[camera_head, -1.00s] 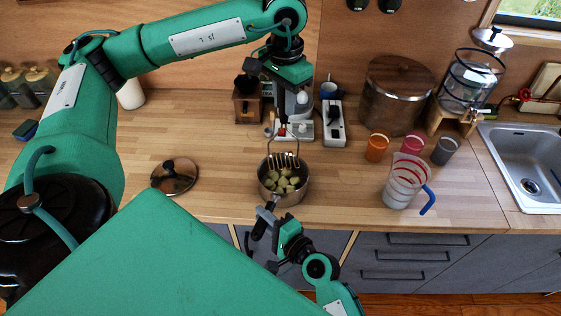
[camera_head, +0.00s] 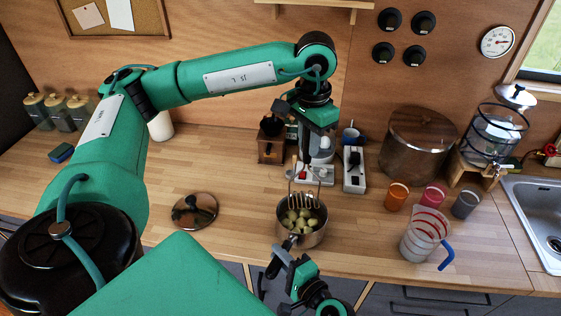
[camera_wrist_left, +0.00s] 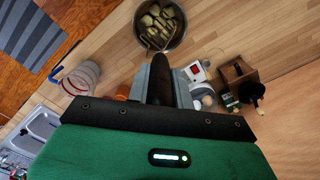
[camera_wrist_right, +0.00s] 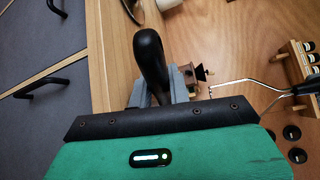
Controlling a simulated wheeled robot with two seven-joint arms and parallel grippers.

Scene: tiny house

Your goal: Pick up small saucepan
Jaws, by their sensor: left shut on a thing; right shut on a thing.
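The small saucepan (camera_head: 316,238) is a metal pot of pale chunks near the counter's front edge; it also shows in the left wrist view (camera_wrist_left: 179,37). Whether its base touches the counter is unclear. My right gripper (camera_head: 289,268) is shut on its black handle (camera_wrist_right: 150,52), at the pot's near side. My left gripper (camera_head: 304,150) is above the pot, shut on the black handle (camera_wrist_left: 181,84) of a masher. The masher's wire head (camera_head: 303,199) hangs upright at the pot's mouth, over the chunks. A round lid (camera_head: 195,210) lies to the left.
A striped measuring jug (camera_head: 423,236) and several coloured cups, one orange (camera_head: 396,197), stand to the right. A coffee grinder (camera_head: 271,148) and a white power strip (camera_head: 354,170) are behind. The wooden counter (camera_head: 235,185) is clear between lid and pot.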

